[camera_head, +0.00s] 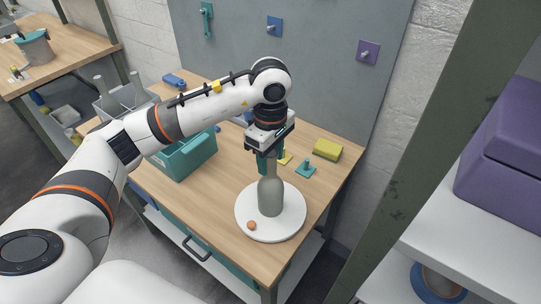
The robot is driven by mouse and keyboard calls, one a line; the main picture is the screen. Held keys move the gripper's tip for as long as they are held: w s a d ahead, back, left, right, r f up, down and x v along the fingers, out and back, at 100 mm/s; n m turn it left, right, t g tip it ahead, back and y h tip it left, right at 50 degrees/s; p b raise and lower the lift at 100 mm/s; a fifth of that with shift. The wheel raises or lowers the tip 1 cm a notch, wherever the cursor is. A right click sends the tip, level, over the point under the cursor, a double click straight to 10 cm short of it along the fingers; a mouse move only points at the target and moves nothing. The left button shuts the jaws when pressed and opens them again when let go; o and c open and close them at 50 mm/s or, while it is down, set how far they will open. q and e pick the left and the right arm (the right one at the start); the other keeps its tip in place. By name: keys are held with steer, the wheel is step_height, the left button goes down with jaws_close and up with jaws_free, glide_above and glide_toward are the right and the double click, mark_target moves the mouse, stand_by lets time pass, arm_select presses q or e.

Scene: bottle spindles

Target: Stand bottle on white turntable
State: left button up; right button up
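A grey-green bottle (270,194) is upright over the white turntable (292,222), near its middle. Its base appears to touch the disc, though a small gap cannot be ruled out. My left gripper (268,160) comes down from above with its fingers on either side of the bottle's neck and looks shut on it. The fingers and wrist hide the bottle's top. A small orange-brown knob (251,225) shows on the turntable at the front left, beside the bottle. My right gripper is not in view.
Behind the turntable are a teal peg base (305,170), a yellow one (284,158) and a yellow-green block (327,149). A teal bin (185,160) stands left. A grey pegboard (330,70) rises behind the table. A green post and a shelf with a purple box (505,150) stand right.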

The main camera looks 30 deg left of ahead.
arm_select(q)
steer(key=shift+r, duration=0.1)
step_height(320, 180, up, 12)
steer(key=b, duration=0.1)
stand_by(0.4)
stand_by(0.5)
